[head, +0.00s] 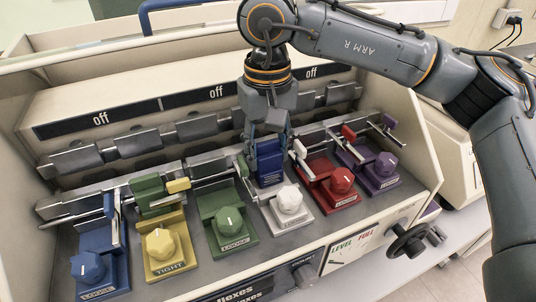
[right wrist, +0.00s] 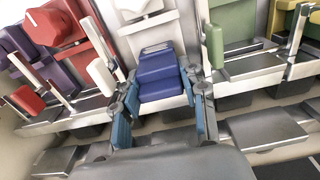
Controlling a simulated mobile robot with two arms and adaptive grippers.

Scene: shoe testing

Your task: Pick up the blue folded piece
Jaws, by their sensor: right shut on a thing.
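The blue folded piece (head: 270,165) stands upright above the machine's deck, behind the white knob block. My right gripper (head: 268,142) comes down from above and is shut on its upper part. In the right wrist view the blue folded piece (right wrist: 160,78) lies between the two blue-padded fingertips of my right gripper (right wrist: 160,102). Whether its lower end touches the machine is hidden. My left gripper is not in view.
Knob blocks stand in a row: blue (head: 88,268), yellow (head: 160,245), green (head: 230,222), white (head: 290,200), red (head: 342,180) and purple (head: 386,165). A green folded piece (head: 152,195) stands behind the yellow one. Metal clamps and bars surround my right gripper closely.

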